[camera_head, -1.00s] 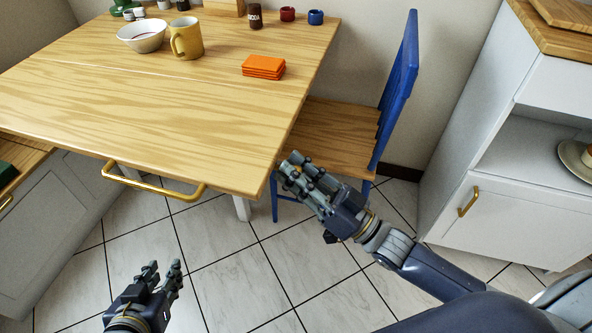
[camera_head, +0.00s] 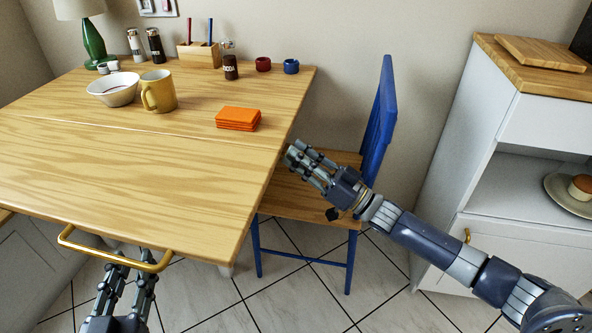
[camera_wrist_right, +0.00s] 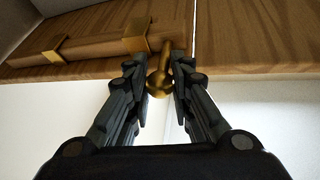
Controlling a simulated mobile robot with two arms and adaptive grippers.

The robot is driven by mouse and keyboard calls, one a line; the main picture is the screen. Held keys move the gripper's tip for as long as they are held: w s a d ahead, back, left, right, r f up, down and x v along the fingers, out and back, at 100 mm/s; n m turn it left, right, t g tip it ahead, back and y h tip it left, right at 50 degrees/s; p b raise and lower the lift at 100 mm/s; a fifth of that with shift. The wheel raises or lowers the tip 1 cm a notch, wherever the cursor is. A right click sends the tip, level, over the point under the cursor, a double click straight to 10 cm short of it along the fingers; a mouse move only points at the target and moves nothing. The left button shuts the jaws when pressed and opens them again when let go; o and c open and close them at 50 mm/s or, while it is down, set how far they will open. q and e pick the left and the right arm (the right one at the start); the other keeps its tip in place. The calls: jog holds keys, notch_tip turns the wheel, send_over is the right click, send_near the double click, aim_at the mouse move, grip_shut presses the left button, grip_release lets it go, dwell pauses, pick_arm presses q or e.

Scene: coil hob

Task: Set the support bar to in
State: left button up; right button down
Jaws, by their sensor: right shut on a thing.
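The support bar (camera_wrist_right: 95,46) shows in the right wrist view as a wooden rod running under the wooden tabletop, with brass brackets around it. A round brass knob (camera_wrist_right: 159,83) hangs near its right end. My right gripper (camera_wrist_right: 160,78) is shut on this knob, with one finger on each side. In the head view my right gripper (camera_head: 296,157) is at the right edge of the table (camera_head: 130,180), and the bar and knob are hidden there. My left gripper (camera_head: 130,265) is open, low in front of the table, close to the brass handle (camera_head: 115,258) in the picture.
A blue chair (camera_head: 378,120) with a wooden seat stands right of the table, beside my right gripper. A white cabinet (camera_head: 490,190) is at the right. Orange napkins (camera_head: 238,118), a yellow mug (camera_head: 158,91) and a white bowl (camera_head: 113,90) stand on the table.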

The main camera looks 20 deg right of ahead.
jog(key=shift+w+d, duration=0.4)
jog(key=shift+w, duration=0.1)
pick_arm(q)
jog(key=shift+w+d+r, duration=0.2)
jog(key=shift+r, duration=0.15)
pick_arm(e)
jog(key=shift+r, duration=0.1)
jog(key=shift+w+d, duration=0.1)
jog(key=c, duration=1.7)
grip_release()
jog(key=o, duration=0.3)
jog(key=shift+w, duration=0.1)
pick_arm(q)
jog(key=shift+w, duration=0.1)
jog(key=shift+f, duration=0.15)
pick_arm(e)
jog(key=shift+s+d+f, duration=0.1)
jog(key=shift+s+f, duration=0.2)
jog(key=shift+s, duration=0.05)
jog(key=v, duration=1.1)
jog(key=shift+d, duration=0.2)
